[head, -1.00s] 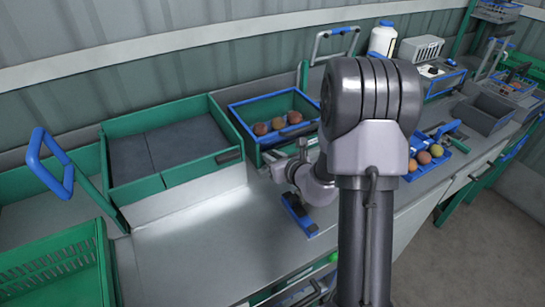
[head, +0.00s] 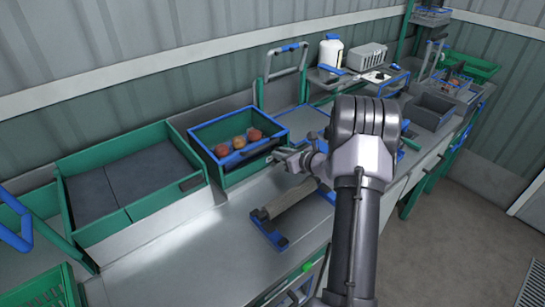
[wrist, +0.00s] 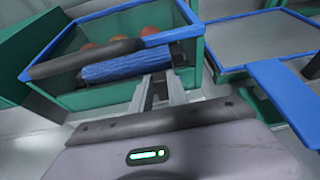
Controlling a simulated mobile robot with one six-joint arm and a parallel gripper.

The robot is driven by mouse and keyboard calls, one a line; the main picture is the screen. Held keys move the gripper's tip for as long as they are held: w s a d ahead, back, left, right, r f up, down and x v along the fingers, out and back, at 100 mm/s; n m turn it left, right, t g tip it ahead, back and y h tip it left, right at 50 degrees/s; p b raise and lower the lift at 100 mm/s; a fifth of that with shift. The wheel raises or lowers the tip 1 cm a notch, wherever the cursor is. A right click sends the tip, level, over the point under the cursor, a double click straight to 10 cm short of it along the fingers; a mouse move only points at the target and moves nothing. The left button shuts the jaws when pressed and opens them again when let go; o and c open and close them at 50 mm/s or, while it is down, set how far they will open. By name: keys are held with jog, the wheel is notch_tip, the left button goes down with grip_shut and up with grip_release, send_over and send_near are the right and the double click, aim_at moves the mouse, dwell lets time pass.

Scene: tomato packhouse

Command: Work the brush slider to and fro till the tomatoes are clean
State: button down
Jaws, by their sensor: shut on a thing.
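The green wash box with a blue rim (head: 204,162) stands on the bench left of my arm. Several orange-red tomatoes (head: 239,142) lie inside it; they show partly in the wrist view (wrist: 121,41). The brush slider, a black bar (wrist: 85,58) with a blue bristled roller (wrist: 125,68), lies across the near side of the box; its bar also shows in the head view (head: 252,153). My gripper (wrist: 163,82) is shut on the brush slider at the box's near edge. The exact grip is partly hidden by the fingers.
A grey roller (head: 290,197) on blue feet lies on the bench in front of the box. A green tray with dark pads (head: 70,200) stands to the left. A blue-rimmed grey tray (wrist: 265,40) is on the right.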

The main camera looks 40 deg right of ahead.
jog(key=shift+d, duration=0.2)
jog(key=c, duration=1.3)
grip_release()
jog(key=p+v, duration=0.3)
jog(key=v, duration=1.4)
jog(key=shift+s+r+p, duration=0.1)
jog(key=shift+r+p, duration=0.05)
jog(key=shift+p, duration=0.25)
